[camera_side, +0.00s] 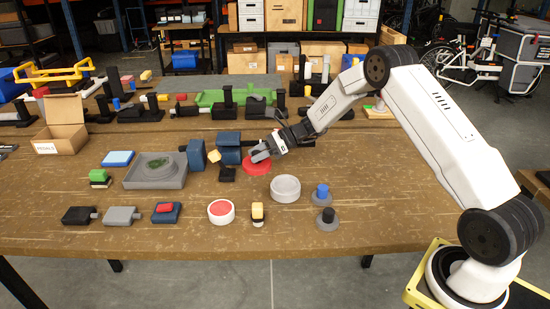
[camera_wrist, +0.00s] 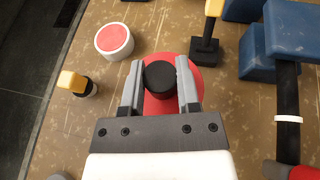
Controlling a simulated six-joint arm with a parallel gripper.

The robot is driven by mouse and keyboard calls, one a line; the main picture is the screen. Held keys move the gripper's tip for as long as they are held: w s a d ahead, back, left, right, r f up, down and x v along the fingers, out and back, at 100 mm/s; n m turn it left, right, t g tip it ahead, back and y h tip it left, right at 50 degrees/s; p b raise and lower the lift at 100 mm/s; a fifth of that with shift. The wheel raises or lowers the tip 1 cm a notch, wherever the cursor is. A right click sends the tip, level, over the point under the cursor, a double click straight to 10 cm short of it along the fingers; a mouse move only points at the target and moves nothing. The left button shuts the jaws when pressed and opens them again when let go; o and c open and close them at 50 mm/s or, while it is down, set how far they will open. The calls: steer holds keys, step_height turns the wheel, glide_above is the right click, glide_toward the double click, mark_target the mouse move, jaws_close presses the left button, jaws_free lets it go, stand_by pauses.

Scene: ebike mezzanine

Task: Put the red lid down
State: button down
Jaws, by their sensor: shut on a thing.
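The red lid (camera_side: 257,167) is a flat red disc with a black knob on top. It is at the middle of the wooden table, behind the grey round pot (camera_side: 286,188). My gripper (camera_side: 262,152) is shut on the lid's black knob. In the wrist view, the two fingers of my gripper (camera_wrist: 160,77) stand on either side of the knob, and the red lid (camera_wrist: 205,78) shows around and under them. The lid looks level and at or close to the tabletop; I cannot tell whether it touches.
A white round pot with a red top (camera_side: 221,212) and a yellow-topped piece (camera_side: 257,213) stand in front. Blue blocks (camera_side: 229,149) are close to the left of the lid. A grey tray (camera_side: 157,180) lies farther left. Blue-knobbed and black-knobbed pieces stand at right.

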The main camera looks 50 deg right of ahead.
steer(key=shift+w+d+f, duration=0.15)
steer(key=shift+w+f, duration=1.35)
steer(key=shift+f, duration=0.3)
steer(key=shift+f, duration=0.1)
steer(key=shift+w+f, duration=0.25)
steer(key=shift+f, duration=1.5)
steer(key=shift+f, duration=0.15)
steer(key=shift+c, duration=1.6)
jaws_free()
